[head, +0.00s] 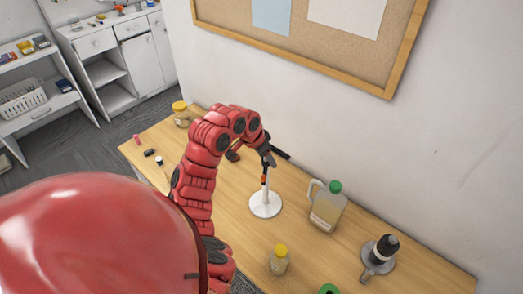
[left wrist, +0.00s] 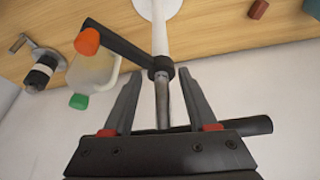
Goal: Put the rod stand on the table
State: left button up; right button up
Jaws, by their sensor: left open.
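The rod stand (head: 265,205) stands upright on the wooden table (head: 232,185), its round white base on the tabletop. It also shows in the left wrist view (left wrist: 160,40), with a white lower rod, a metal upper rod and a black side arm with an orange tip. My left gripper (head: 267,160) is at the upper part of the rod. In the left wrist view my left gripper (left wrist: 161,95) is open, with the metal rod between its two fingers. A black bar shows behind the gripper; its link to the stand is hidden. My right gripper is not in view.
A jug with a green cap (head: 327,207) stands right of the stand. A yellow-capped bottle (head: 279,262) is in front, and a black-topped device (head: 379,255) is farther right. A yellow-lidded jar (head: 181,115) stands at the far left. The wall (head: 420,150) is close behind.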

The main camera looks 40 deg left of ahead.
pick_arm(q)
jog(key=v, duration=1.1)
jog(key=shift+p, duration=0.3)
jog(key=shift+s+f, duration=0.15)
jog(key=shift+s, duration=0.05)
